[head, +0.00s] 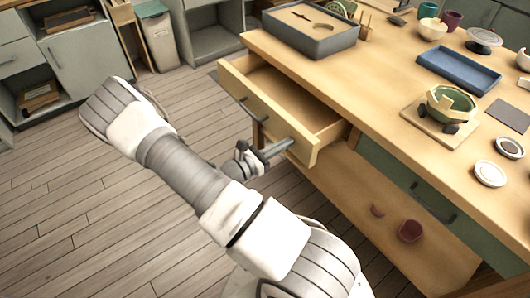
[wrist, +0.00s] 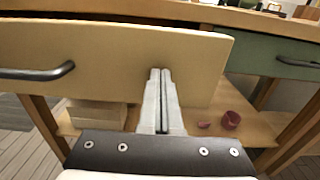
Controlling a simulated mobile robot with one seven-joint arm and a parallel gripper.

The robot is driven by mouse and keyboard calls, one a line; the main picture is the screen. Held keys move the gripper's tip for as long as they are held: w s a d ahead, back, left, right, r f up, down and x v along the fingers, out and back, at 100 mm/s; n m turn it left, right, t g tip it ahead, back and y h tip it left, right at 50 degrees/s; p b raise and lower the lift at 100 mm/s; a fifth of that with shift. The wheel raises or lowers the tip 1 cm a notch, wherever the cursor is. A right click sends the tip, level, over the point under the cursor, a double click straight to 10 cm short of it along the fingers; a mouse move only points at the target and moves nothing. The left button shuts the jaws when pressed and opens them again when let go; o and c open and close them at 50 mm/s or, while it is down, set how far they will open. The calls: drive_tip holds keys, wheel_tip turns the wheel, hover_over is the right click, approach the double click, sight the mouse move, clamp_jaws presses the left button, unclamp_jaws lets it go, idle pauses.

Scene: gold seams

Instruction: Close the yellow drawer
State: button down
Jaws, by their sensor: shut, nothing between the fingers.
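The yellow drawer (head: 262,112) stands pulled out from the wooden workbench, and its empty inside shows from above in the head view. Its front panel (wrist: 110,60) fills much of the wrist view, with a dark bar handle (wrist: 37,73) at the left. My gripper (head: 290,143) is shut and empty, its fingertips at the right part of the drawer front. In the wrist view, the closed fingers (wrist: 160,73) point at the panel, right of the handle. I cannot tell whether they touch it.
The bench top (head: 375,95) holds a grey tray box (head: 310,38), a blue tray (head: 458,70) and a green bowl (head: 447,105). A green drawer (head: 405,187) sits shut to the right. A dark red pot (head: 410,231) stands on the lower shelf. Floor left of my arm is clear.

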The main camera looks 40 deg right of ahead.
sight(321, 128)
drive_tip(key=d, duration=1.1)
drive_tip(key=d+p, duration=0.1)
drive_tip(key=d, duration=0.4)
drive_tip(key=shift+w+d, duration=0.15)
drive_tip(key=shift+w, duration=0.1)
drive_tip(key=shift+d+r, duration=0.1)
drive_tip(key=shift+d, duration=0.3)
drive_tip(key=shift+w+d+r, duration=0.1)
drive_tip(key=shift+a, duration=0.55)
drive_tip(key=a+p, duration=0.2)
drive_tip(key=a, duration=1.1)
drive_tip(key=shift+s+a+f, duration=0.2)
drive_tip(key=shift+s+a, duration=0.1)
